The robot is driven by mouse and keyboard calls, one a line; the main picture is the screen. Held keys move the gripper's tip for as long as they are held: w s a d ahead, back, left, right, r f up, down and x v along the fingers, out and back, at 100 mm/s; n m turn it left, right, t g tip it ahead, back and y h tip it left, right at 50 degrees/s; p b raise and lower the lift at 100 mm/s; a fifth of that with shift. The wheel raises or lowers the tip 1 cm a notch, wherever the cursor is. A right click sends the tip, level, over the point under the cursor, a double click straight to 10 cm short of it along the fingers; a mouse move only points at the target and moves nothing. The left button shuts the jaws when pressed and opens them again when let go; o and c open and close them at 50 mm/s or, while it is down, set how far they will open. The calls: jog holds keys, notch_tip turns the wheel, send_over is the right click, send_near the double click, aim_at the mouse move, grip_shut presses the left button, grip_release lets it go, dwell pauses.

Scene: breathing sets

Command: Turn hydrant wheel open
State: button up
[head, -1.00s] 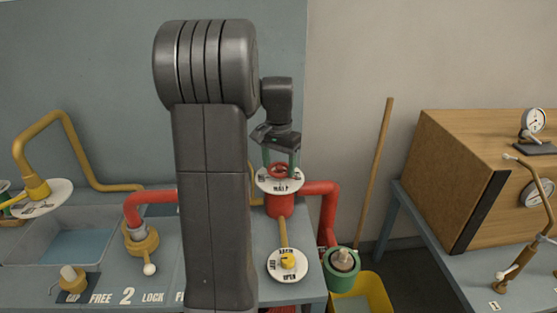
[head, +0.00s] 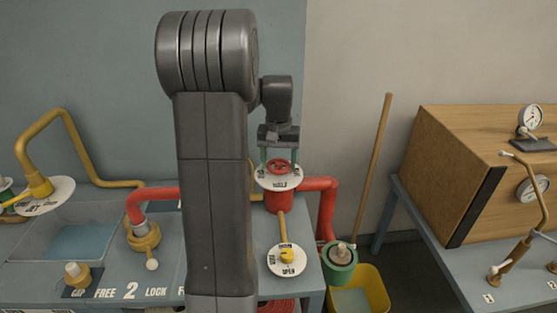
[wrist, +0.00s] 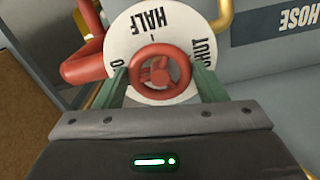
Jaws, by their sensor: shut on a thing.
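The red hydrant wheel (head: 278,167) sits above a white dial disc (head: 264,183) on top of the red hydrant (head: 279,203). In the wrist view the wheel (wrist: 160,71) is centred, and the disc (wrist: 150,20) reads HALF at the top and SHUT to the right; the word at the left is mostly hidden. My gripper (head: 279,160) points down over the hydrant from above. In the wrist view its green fingers (wrist: 162,82) stand on either side of the wheel, shut on its rim.
A yellow-knobbed dial marked OPEN (head: 287,268) lies in front. A wooden pole (head: 375,160) leans against the wall at the right.

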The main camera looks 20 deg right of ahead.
aim_at(279, 164)
jog(key=shift+r, duration=0.1)
jog(key=o, duration=1)
notch_tip(279, 164, up, 14)
jog(key=shift+f, duration=0.3)
notch_tip(279, 164, down, 14)
jog(key=shift+r, duration=0.2)
dwell(0.3)
